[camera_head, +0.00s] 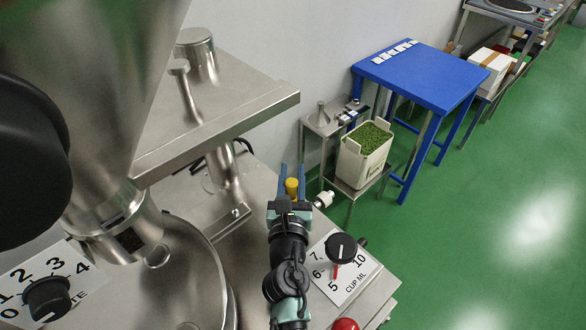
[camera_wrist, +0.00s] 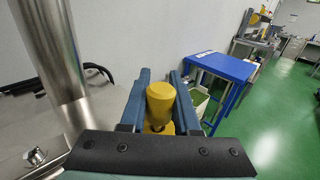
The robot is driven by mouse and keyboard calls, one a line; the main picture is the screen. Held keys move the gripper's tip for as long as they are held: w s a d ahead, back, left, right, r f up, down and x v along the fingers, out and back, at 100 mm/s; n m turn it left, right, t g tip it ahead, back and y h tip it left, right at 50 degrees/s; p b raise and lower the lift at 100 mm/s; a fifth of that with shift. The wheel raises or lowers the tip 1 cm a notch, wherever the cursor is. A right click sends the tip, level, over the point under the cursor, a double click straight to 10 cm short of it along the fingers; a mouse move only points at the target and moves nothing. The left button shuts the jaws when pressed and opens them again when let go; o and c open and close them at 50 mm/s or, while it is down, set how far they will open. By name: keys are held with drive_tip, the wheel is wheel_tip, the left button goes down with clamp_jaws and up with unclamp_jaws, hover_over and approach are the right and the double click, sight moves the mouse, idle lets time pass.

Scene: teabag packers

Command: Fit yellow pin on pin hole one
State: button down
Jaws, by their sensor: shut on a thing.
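My gripper (camera_head: 292,172) is shut on the yellow pin (camera_head: 292,188), with one blue finger on each side of it. In the wrist view the yellow pin (camera_wrist: 160,101) stands between the fingers, its rounded cylindrical top towards the camera and a wider yellow part below. The gripper is over the right rear part of the steel machine top (camera_head: 262,190), left of a small pale knob-like fitting (camera_head: 324,199). I cannot make out pin hole one in either view, nor whether the pin's lower end touches anything.
A steel column and plate (camera_head: 225,105) rise to the left of my gripper. The CUP ML dial panel (camera_head: 345,287) and a red button (camera_head: 345,324) are near my arm. Beyond are a small steel stand, a green-filled bin (camera_head: 347,166) and a blue table (camera_head: 425,72).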

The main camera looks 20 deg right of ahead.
drive_tip(key=shift+f+g+p, duration=0.4)
drive_tip(key=shift+f+p, duration=0.3)
drive_tip(key=shift+f, duration=0.55)
drive_tip(key=c, duration=0.6)
unclamp_jaws()
drive_tip(key=shift+o, duration=0.2)
